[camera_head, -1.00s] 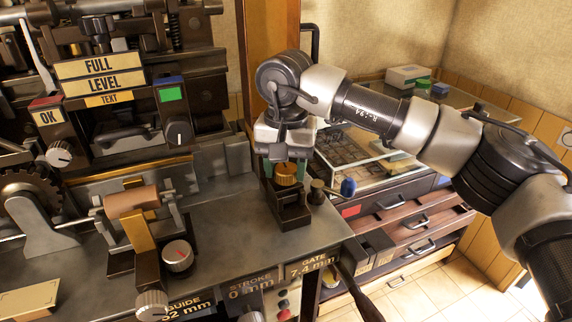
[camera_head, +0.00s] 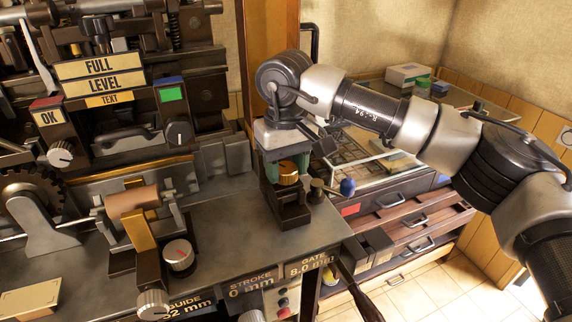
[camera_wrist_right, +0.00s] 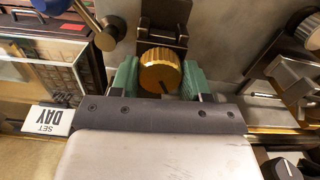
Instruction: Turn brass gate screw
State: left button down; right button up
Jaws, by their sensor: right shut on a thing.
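The brass gate screw (camera_head: 288,174) is a knurled round knob on a dark block at the right end of the press bench. It also shows in the right wrist view (camera_wrist_right: 159,71), with a dark mark on its face. My right gripper (camera_head: 287,172) comes down from above, its green fingers on both sides of the knob and shut on it. The GATE label (camera_head: 312,264) on the bench front reads 8.0 mm. My left gripper is not in view.
A blue-tipped lever (camera_head: 347,187) stands just right of the screw block. A glass-topped drawer cabinet (camera_head: 375,165) is behind on the right. The STROKE label (camera_head: 250,284) reads 0 mm.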

aim_at(286, 167)
jog(key=shift+r, duration=0.2)
jog(key=o, duration=0.9)
jog(key=shift+f, duration=0.15)
notch_tip(286, 167, up, 11)
jog(key=shift+f+b, duration=0.1)
jog(key=shift+b, duration=0.2)
